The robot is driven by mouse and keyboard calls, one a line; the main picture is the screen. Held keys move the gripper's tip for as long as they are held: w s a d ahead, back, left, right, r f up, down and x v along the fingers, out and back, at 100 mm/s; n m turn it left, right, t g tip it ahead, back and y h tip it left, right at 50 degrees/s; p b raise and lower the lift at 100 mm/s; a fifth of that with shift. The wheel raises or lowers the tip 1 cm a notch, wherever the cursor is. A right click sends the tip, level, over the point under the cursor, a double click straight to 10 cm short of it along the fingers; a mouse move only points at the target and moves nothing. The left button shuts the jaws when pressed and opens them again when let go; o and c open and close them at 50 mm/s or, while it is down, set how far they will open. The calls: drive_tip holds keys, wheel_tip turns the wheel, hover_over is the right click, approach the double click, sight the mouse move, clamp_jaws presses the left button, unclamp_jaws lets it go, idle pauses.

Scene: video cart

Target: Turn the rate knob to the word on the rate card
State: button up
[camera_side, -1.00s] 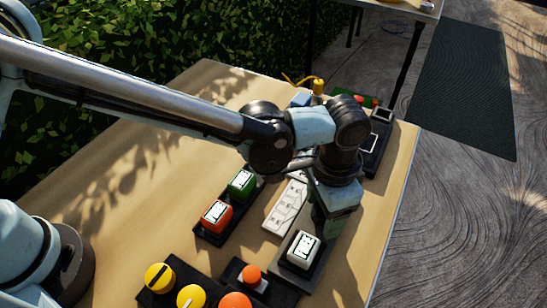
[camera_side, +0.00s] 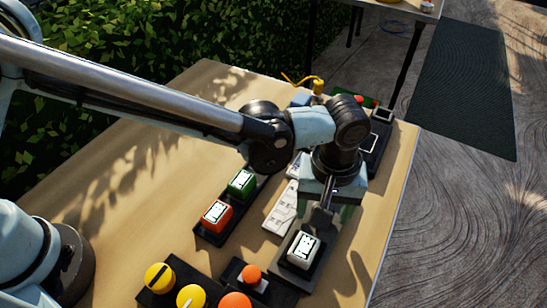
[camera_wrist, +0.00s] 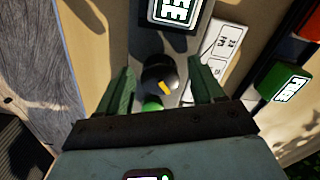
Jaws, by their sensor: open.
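A round black knob with a yellow pointer mark (camera_wrist: 157,72) shows in the wrist view between my gripper's green fingers; I take it for the rate knob. My gripper (camera_wrist: 163,68) is open, one finger on each side of the knob, with gaps visible on both sides. The yellow mark points to the lower right in that view. A green round part (camera_wrist: 152,104) shows just below the knob. A white printed card or plate (camera_wrist: 226,46) lies to the right; its words are too small to read. In the side view my gripper (camera_side: 325,212) hides the knob.
A white labelled block (camera_side: 303,249) stands on a dark base in front of my gripper. Green (camera_side: 241,184) and orange (camera_side: 216,216) labelled blocks stand to the left. Yellow knobs (camera_side: 159,277) and orange buttons (camera_side: 251,273) are at the front. The table's left part is clear.

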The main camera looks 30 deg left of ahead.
drive_tip(key=shift+n, duration=1.2)
wheel_tip(320, 180, up, 13)
drive_tip(key=w+a+r+m+t+h, duration=0.1)
drive_tip(key=a+m+t, duration=0.3)
drive_tip(key=a, duration=2.2)
drive_tip(key=shift+a+r+t, duration=0.2)
drive_tip(key=shift+r+t, duration=0.1)
drive_tip(key=shift+r, duration=0.4)
drive_tip(key=s+a+f+m+t+y, duration=0.1)
drive_tip(key=s+a+f+m+t, duration=0.1)
drive_tip(key=a, duration=0.7)
drive_tip(key=s+f, duration=0.1)
drive_tip(key=s, duration=0.1)
drive_tip(key=shift+s+f+t, duration=0.3)
drive_tip(key=shift+s+f, duration=0.05)
drive_tip(key=shift+f, duration=0.05)
